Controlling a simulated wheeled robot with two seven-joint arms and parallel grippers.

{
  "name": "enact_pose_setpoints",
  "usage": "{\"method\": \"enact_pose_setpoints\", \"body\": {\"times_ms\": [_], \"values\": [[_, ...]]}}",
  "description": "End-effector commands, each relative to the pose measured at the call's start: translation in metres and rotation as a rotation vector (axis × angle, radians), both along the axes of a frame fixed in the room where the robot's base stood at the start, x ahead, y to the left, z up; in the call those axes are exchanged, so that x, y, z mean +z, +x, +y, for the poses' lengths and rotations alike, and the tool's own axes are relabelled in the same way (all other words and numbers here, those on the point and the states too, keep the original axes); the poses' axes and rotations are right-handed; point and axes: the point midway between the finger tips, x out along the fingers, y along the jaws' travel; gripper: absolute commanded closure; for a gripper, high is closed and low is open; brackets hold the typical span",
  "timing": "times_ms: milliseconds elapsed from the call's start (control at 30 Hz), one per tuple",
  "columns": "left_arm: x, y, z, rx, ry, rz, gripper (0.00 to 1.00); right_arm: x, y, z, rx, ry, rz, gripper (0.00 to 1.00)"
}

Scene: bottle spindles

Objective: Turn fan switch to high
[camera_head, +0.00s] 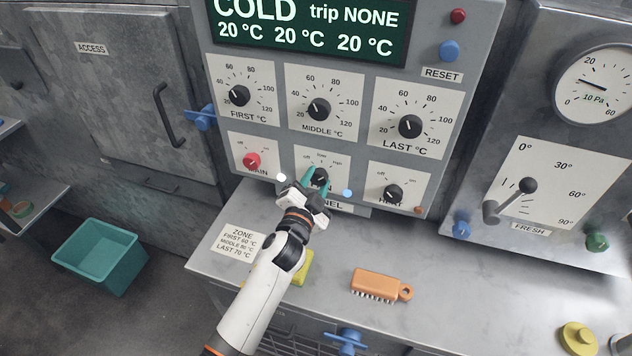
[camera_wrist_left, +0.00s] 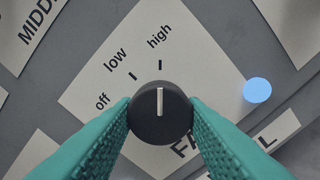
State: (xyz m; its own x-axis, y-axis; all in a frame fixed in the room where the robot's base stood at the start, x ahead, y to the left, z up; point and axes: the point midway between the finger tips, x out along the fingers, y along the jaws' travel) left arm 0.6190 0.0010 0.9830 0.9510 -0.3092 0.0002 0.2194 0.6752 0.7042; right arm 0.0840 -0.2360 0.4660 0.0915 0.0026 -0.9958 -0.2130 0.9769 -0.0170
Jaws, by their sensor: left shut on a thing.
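The fan switch is a black round knob (camera_head: 320,176) on a white plate in the lower middle of the panel. In the left wrist view the knob (camera_wrist_left: 160,125) has a white pointer line aimed straight up, in line with the tick under "high". The plate (camera_wrist_left: 90,75) also reads "off" and "low". My left gripper (camera_head: 317,183) has its teal fingers on both sides of the knob, shut on it. The fingers partly cover the "FAN" label. My right gripper is not in view.
A red MAIN knob (camera_head: 251,161) is to the left and a black HEAT knob (camera_head: 393,194) to the right. Three dials sit above. A lit blue lamp (camera_head: 347,193) is close to the gripper. An orange brush (camera_head: 378,284) lies on the grey bench (camera_head: 430,310) below.

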Motion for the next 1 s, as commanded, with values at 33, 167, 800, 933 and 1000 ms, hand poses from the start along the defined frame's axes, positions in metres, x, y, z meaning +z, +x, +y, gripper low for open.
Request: {"method": "enact_pose_setpoints", "body": {"times_ms": [33, 167, 800, 933, 1000], "values": [[-0.0014, -0.0003, 0.0001, 0.000, 0.009, 0.000, 0.85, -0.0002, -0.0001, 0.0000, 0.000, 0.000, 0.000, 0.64], [-0.0014, -0.0002, 0.0002, 0.000, 0.020, -0.003, 0.85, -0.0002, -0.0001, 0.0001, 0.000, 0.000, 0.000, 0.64], [-0.0007, -0.0001, 0.0002, 0.000, 0.019, -0.005, 0.41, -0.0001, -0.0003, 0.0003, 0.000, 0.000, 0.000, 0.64], [-0.0007, -0.0012, 0.0007, 0.000, 0.019, -0.005, 0.41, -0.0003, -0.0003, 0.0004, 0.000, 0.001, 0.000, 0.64], [-0.0010, -0.0052, 0.0023, 0.001, 0.019, -0.006, 0.41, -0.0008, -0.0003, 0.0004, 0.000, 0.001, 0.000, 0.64]]}}
